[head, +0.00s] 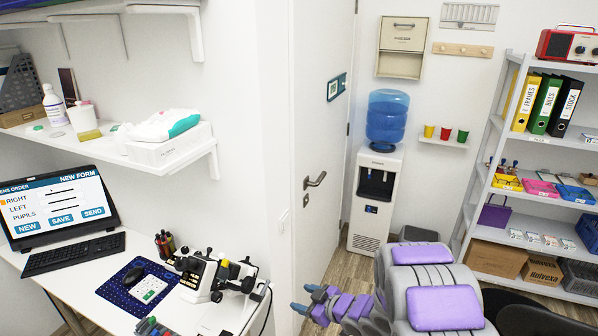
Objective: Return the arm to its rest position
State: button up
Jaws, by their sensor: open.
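My arm, grey with purple pads, shows at the bottom right of the head view. My gripper (307,298) is at its left end, with blue fingertips pointing left. The fingers are a little apart, open, and nothing shows between them. The gripper appears in front of the lower part of the white door (322,130), near the desk's right end. I cannot tell whether it touches anything. The arm hides part of the floor and the lower part of the right side of the room.
A white desk (90,290) on the left holds a monitor (58,205), keyboard (75,253) and a black-and-white instrument (205,275). A water dispenser (376,195) stands at the back. A loaded grey shelf unit (480,165) is on the right. Some wooden floor (336,262) shows by the door.

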jog(key=d+r+m+h, duration=0.3)
jog(key=d+r+h, duration=0.4)
jog(key=d, duration=0.5)
jog(key=s+d+r+m+g+h, duration=0.2)
jog(key=s+d+r+m+h, duration=0.25)
jog(key=s+d, duration=0.4)
jog(key=s+a+r+m+g, duration=0.1)
jog(key=s+a+r+g, duration=0.1)
jog(key=s, duration=0.9)
jog(key=s+a+r+m+g+y, duration=0.1)
jog(key=s+a+r+m+g, duration=0.1)
jog(key=s, duration=0.9)
jog(key=s+a+r+m+g+y, duration=0.1)
jog(key=s+a+r+g, duration=0.2)
jog(key=s, duration=0.9)
jog(key=shift+a+m+g, duration=0.35)
jog(key=shift+a+g, duration=0.25)
